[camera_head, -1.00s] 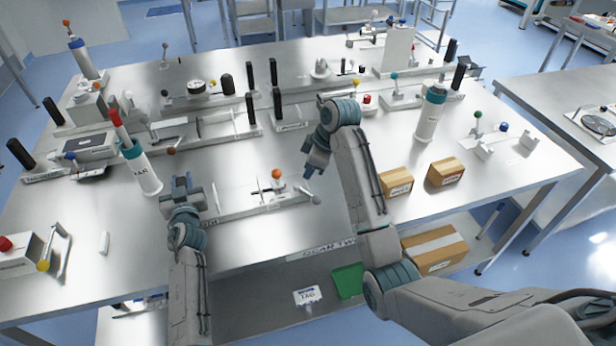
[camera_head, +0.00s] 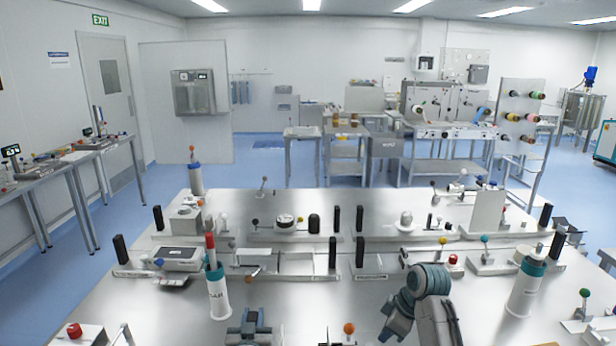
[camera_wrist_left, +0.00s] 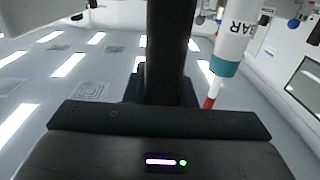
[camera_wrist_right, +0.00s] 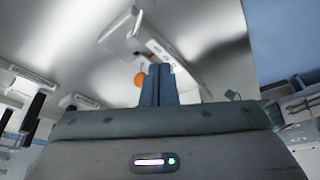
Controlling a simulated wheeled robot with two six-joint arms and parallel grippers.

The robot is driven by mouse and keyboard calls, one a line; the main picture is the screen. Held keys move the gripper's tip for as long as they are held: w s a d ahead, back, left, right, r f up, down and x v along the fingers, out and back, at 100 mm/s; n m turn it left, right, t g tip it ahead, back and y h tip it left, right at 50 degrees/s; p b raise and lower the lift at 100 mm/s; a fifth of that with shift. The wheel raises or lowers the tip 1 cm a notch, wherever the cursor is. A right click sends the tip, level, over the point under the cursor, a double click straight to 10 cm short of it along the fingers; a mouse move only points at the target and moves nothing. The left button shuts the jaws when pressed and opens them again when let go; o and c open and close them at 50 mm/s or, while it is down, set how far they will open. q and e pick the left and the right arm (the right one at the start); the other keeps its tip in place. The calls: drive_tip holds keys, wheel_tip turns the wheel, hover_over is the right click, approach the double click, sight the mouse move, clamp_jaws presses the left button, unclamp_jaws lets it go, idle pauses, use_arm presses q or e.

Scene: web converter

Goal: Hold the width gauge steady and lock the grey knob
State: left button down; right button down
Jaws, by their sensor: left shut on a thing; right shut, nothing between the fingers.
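The width gauge lies mostly below the head view's lower edge; its orange ball (camera_head: 348,328) shows there. My left gripper (camera_head: 249,325) is left of that ball, shut on the width gauge, though the held part is hard to make out. In the left wrist view a dark upright shape (camera_wrist_left: 170,50) fills the middle. My right gripper (camera_head: 386,335) is right of the orange ball, with empty, closed fingers. In the right wrist view its fingers (camera_wrist_right: 158,84) point toward the pale gauge rail (camera_wrist_right: 165,48), with the orange ball beside them. I cannot clearly pick out the grey knob.
A white bottle with a red-topped stick (camera_head: 216,290) stands behind-left of my left gripper. Another teal-collared bottle (camera_head: 525,288) stands at the right. Several fixtures with black posts fill the table's back half.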

use_arm(q)
drive_tip(key=c, duration=1.2)
unclamp_jaws()
drive_tip(key=shift+f, duration=0.3)
drive_tip(key=shift+o, duration=0.4)
drive_tip(key=shift+w+r, duration=0.1)
drive_tip(key=shift+r, duration=0.1)
drive_tip(key=shift+s, duration=0.2)
drive_tip(key=s, duration=0.7)
drive_tip(key=shift+s+d, duration=0.15)
drive_tip(key=shift+s, duration=0.2)
drive_tip(key=shift+f, duration=0.2)
